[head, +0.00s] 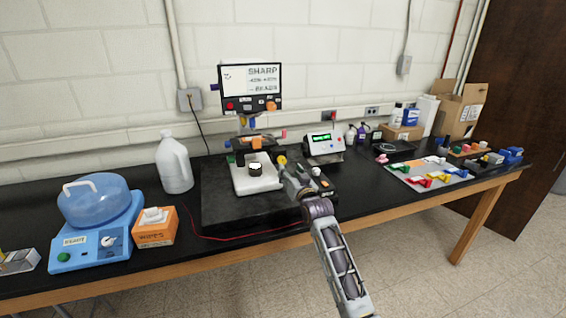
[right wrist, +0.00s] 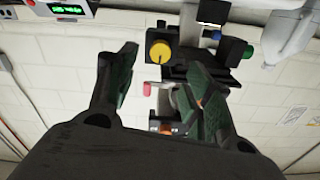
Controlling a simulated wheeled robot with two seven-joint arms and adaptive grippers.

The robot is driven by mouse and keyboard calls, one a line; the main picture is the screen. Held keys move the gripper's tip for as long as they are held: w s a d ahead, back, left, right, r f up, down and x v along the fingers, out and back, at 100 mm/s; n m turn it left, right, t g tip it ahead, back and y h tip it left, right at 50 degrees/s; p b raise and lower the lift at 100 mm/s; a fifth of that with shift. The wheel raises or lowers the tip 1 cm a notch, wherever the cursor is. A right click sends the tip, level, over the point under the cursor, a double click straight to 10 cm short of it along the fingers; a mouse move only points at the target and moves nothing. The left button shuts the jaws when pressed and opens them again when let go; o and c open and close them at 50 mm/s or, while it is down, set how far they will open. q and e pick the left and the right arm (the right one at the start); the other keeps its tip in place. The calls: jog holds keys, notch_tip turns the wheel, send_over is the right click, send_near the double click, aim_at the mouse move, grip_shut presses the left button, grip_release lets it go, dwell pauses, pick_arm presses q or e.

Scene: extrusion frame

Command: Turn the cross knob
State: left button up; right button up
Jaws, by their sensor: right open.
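A bench instrument with a screen (head: 252,90) stands on a black slab, with a white base plate. A round yellow knob (head: 282,160) is on its right side; it also shows in the right wrist view (right wrist: 160,50), between and beyond the fingertips. An orange knob (head: 271,105) sits at the screen's lower right. I cannot tell which knob is the cross knob. My right gripper (head: 288,171), also in the right wrist view (right wrist: 162,62), is open and empty, close to the yellow knob. Contact is not clear. My left gripper is out of view.
A box with a green display (head: 324,143) stands right of the instrument. A white jug (head: 174,165), an orange wipes box (head: 155,227) and a blue-lidded device (head: 97,205) are left. A tray of coloured parts (head: 425,173) lies right. The slab's front (head: 235,215) is mostly clear.

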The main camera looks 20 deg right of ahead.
aim_at(283, 162)
jog(key=shift+w+a+p, duration=0.15)
jog(key=shift+w+p, duration=0.25)
jog(key=shift+w, duration=4.05)
jog(key=c, duration=1)
